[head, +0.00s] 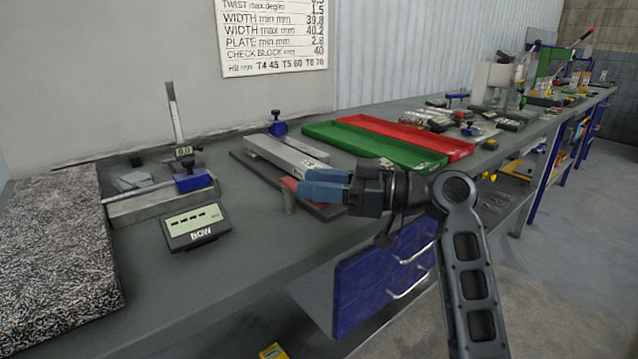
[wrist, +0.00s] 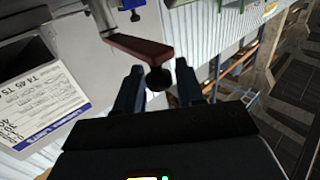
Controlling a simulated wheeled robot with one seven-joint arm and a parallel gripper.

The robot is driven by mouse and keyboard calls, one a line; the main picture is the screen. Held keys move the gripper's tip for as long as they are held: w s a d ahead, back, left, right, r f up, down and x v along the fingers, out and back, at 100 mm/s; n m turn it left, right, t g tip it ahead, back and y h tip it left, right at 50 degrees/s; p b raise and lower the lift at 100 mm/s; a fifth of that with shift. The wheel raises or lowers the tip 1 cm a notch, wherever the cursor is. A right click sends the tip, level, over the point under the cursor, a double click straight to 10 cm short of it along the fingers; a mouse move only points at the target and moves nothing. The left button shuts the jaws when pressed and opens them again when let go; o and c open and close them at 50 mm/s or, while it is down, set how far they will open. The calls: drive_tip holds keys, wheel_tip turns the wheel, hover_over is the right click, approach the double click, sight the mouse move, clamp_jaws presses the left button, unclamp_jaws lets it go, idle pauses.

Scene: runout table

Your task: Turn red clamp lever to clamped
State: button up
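The red clamp lever (head: 289,184) shows at the near end of a dark fixture plate (head: 250,165) that carries a long grey metal bar (head: 285,152). In the head view my blue fingers hide part of it. In the wrist view the dark red lever arm (wrist: 140,47) runs toward my gripper and ends in a round black knob (wrist: 158,79). My gripper (head: 310,188) is open. In the wrist view its two fingers (wrist: 158,76) stand on either side of the knob, with visible gaps; I cannot tell the exact depth.
A green tray (head: 370,150) and a red tray (head: 420,138) lie behind the gripper. A digital display (head: 195,227) and a gauge fixture (head: 160,205) stand left. A speckled slab (head: 55,260) fills the far left. Blue drawers (head: 385,280) are below the bench.

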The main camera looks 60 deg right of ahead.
clamp_jaws()
drive_tip(key=shift+d+f, duration=0.1)
drive_tip(key=d+n+g+y+b, duration=0.1)
drive_tip(key=y+b, duration=0.1)
drive_tip(key=shift+s+d+f+n+b, duration=0.1)
drive_tip(key=shift+d+f+n+b, duration=0.1)
drive_tip(key=shift+n+b, duration=0.15)
drive_tip(key=shift+d+r+n+g+y+b, duration=0.15)
drive_tip(key=shift+d+n+g+y+b, duration=0.4)
drive_tip(key=shift+n+g+y, duration=0.35)
drive_tip(key=shift+d+r+n+g+y+b, duration=0.1)
drive_tip(key=shift+d+n+g+y+b, duration=0.45)
drive_tip(key=shift+y, duration=0.55)
drive_tip(key=shift+o, duration=1.4)
unclamp_jaws()
drive_tip(key=shift+s, duration=0.1)
drive_tip(key=v, duration=0.7)
drive_tip(key=shift+s+d, duration=0.25)
drive_tip(key=shift+s, duration=0.05)
